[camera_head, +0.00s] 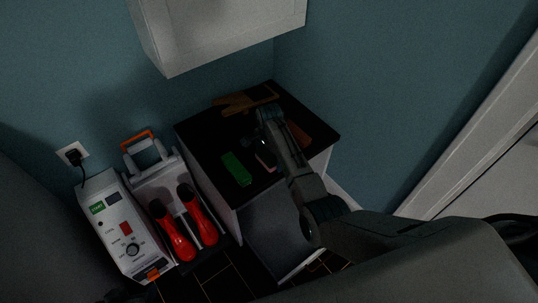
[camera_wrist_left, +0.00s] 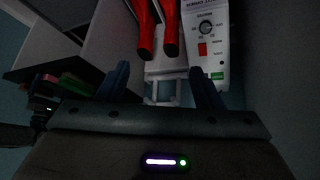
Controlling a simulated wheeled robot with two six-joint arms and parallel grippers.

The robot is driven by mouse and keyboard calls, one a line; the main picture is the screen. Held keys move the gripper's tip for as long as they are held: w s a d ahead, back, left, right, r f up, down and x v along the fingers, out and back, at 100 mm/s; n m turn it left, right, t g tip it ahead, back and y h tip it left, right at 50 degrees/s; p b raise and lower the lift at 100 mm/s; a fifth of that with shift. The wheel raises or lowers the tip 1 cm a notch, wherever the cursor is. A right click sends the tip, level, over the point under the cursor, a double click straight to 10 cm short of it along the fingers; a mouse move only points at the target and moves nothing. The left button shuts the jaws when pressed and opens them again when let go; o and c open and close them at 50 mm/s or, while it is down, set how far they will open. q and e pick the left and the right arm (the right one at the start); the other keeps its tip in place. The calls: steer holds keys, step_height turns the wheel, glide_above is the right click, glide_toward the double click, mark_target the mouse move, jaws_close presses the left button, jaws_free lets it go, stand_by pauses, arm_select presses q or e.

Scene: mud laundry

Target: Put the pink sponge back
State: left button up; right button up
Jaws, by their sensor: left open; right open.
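The pink sponge (camera_head: 265,162) lies on the black top of the low cabinet (camera_head: 207,150), just right of a green sponge (camera_head: 237,169). My right arm reaches over the cabinet top, and its open gripper (camera_head: 262,128) is just behind the pink sponge, seemingly empty; its fingertips are dark and hard to make out. My left gripper (camera_wrist_left: 160,88) is open and empty in the left wrist view, with its two fingers apart.
A brown object (camera_head: 245,100) lies at the back of the cabinet top, and an orange-brown block (camera_head: 299,135) lies right of my right arm. A white wall cabinet (camera_head: 220,35) hangs above.

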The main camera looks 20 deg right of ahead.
step_height(320, 180, up, 12)
steer(key=p, duration=0.2)
steer(key=s+d+f+n+t, duration=0.1)
steer(key=s+d+f+n, duration=0.25)
steer(key=s, duration=0.55)
steer(key=s+d+f+n+t, duration=0.1)
steer(key=s+d+f+n, duration=0.2)
steer(key=s, duration=0.6)
arm_select(q)
steer(key=shift+s+a+r+g+y, duration=0.6)
steer(key=shift+s+a+r+g, duration=0.2)
steer(key=shift+a+r+g, duration=0.2)
arm_select(e)
steer(key=s+r+n+t, duration=0.1)
steer(key=s+r+n, duration=0.2)
steer(key=s, duration=0.7)
steer(key=s+r+n+t, duration=0.1)
steer(key=s+r+n, duration=0.3)
steer(key=s, duration=0.6)
steer(key=shift+s+d+r+n+t, duration=0.2)
steer(key=shift+s+n+t, duration=0.2)
steer(key=shift+n, duration=0.35)
arm_select(q)
steer(key=shift+d, duration=0.1)
arm_select(e)
steer(key=shift+d, duration=0.1)
